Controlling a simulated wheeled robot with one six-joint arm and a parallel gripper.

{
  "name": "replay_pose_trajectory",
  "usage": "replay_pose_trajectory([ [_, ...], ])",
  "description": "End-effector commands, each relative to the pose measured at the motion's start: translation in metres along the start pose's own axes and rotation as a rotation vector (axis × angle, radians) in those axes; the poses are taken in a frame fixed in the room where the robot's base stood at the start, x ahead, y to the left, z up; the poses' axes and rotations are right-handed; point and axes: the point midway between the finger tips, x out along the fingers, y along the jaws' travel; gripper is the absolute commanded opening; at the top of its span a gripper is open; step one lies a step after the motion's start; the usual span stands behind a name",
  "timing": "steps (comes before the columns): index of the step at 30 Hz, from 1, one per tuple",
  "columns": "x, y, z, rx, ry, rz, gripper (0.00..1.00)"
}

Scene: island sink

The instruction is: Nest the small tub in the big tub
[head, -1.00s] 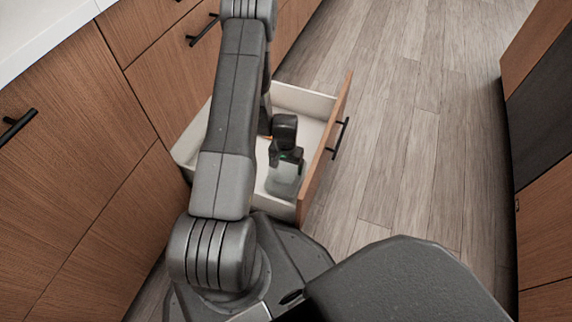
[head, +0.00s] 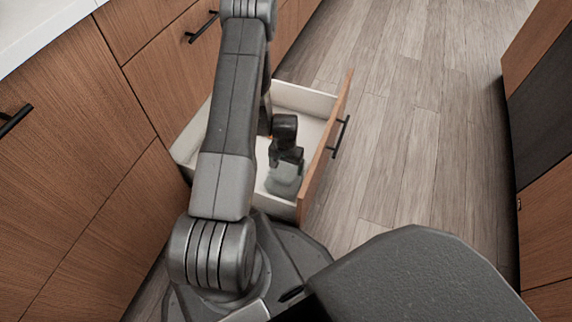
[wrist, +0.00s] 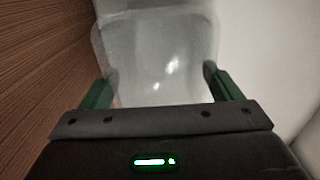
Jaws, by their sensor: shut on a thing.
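My gripper (head: 287,164) is down inside the open drawer. In the wrist view its two green fingers (wrist: 162,85) stand on either side of a pale translucent tub (wrist: 155,68), which it is shut on. The held part looks like the small tub. A wider translucent shape (wrist: 158,14) shows behind it in the wrist view and may be the big tub. In the head view one greyish clear form (head: 284,183) shows below my gripper, near the drawer front. I cannot tell the two tubs' outlines apart there, or whether one is inside the other.
The white drawer (head: 305,97) stands open, with its wooden front (head: 325,150) and black handle (head: 341,136) close on the right. My arm hides its left part. Wooden cabinets (head: 75,170) line the left. The wood floor (head: 400,140) to the right is clear.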

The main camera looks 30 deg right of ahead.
Motion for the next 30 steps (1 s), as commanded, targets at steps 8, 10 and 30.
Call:
replay_pose_trajectory([
  [8, 0.01, 0.0, 0.0, 0.0, 0.0, 0.0, 0.62],
  [10, 0.012, 0.0, 0.0, 0.0, 0.0, 0.0, 0.62],
  [30, 0.025, 0.0, 0.0, 0.0, 0.0, 0.0, 1.0],
])
